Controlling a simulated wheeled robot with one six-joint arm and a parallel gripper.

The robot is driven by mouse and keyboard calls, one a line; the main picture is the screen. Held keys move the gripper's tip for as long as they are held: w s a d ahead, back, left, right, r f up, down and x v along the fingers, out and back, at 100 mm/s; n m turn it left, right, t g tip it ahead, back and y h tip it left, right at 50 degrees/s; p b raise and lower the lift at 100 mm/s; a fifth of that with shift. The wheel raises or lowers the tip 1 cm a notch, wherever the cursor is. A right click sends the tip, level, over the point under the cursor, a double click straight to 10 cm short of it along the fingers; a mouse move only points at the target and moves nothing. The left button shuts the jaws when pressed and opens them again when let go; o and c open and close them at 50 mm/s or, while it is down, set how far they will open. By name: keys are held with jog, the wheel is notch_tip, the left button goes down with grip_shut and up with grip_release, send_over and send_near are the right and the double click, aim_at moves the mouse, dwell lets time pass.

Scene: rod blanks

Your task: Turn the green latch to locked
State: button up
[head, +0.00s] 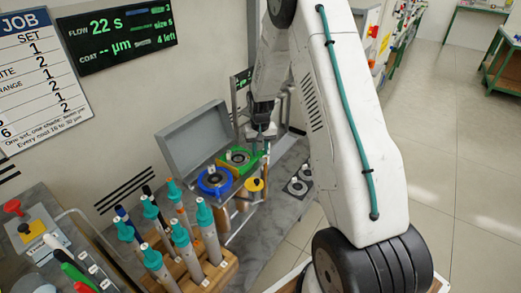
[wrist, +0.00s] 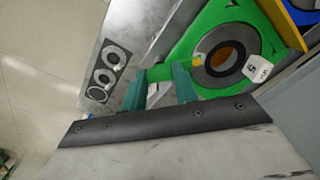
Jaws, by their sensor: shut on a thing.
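The green latch (wrist: 160,73) shows in the wrist view as a short green bar reaching left from the green holder (wrist: 203,40). The holder has a dark round ring with a brownish centre, a small yellow mark and a white numbered tag. My gripper (wrist: 157,79) has its two teal fingers on either side of the bar, shut on it. In the head view the green holder (head: 238,158) sits on the grey bench, and my gripper (head: 263,133) is at its upper right. The latch's exact angle is hard to tell there.
A blue ring holder (head: 214,181) and a yellow piece (head: 254,185) stand close to the green holder. A wooden rack (head: 205,280) with several teal-topped rods is in front. A raised grey lid (head: 195,138) stands behind.

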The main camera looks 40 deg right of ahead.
jog(key=shift+m, duration=0.6)
jog(key=o, duration=1)
notch_tip(320, 180, up, 8)
jog(key=shift+f, duration=0.1)
